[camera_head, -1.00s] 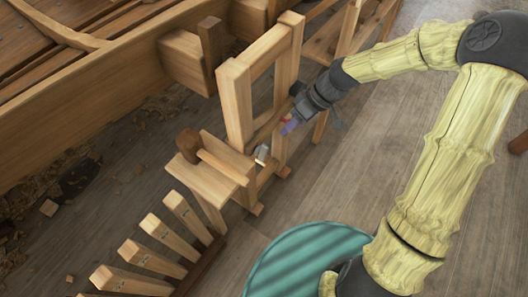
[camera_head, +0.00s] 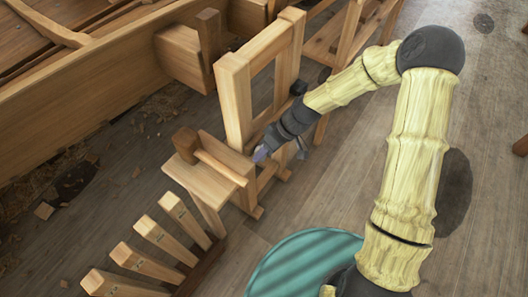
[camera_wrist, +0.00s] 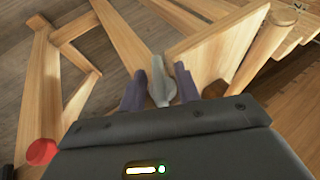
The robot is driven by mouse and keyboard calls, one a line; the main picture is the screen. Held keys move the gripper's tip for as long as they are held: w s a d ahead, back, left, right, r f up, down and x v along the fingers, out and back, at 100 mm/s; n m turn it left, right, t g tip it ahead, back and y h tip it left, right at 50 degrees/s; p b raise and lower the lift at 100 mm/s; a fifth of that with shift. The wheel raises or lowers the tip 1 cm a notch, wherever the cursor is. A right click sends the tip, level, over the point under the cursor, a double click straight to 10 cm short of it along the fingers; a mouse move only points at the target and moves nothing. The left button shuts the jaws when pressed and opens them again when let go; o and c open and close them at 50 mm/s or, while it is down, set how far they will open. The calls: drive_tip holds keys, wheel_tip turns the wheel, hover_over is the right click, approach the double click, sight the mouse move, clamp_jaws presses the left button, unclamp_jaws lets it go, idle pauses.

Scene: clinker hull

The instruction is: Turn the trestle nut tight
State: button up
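The wooden trestle (camera_head: 236,105) stands beside the hull. The grey nut (camera_wrist: 160,82) is in the middle of the wrist view, between my gripper's two purple fingers. In the head view my gripper (camera_head: 262,153) reaches the low end of the trestle beside a small wooden platform and mostly hides the nut. In the wrist view my gripper (camera_wrist: 160,85) has its fingers apart, one on each side of the nut, with narrow gaps. Firm contact with the nut does not show.
A mallet (camera_head: 186,143) lies on the small platform (camera_head: 205,182). Several wooden wedges (camera_head: 158,236) stand in a row in front. The hull (camera_head: 90,85) is at the left, another wooden frame (camera_head: 345,40) behind. A red round thing (camera_wrist: 41,152) shows in the wrist view. Floor at right is open.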

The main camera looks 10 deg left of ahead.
drive_tip(key=c, duration=0.7)
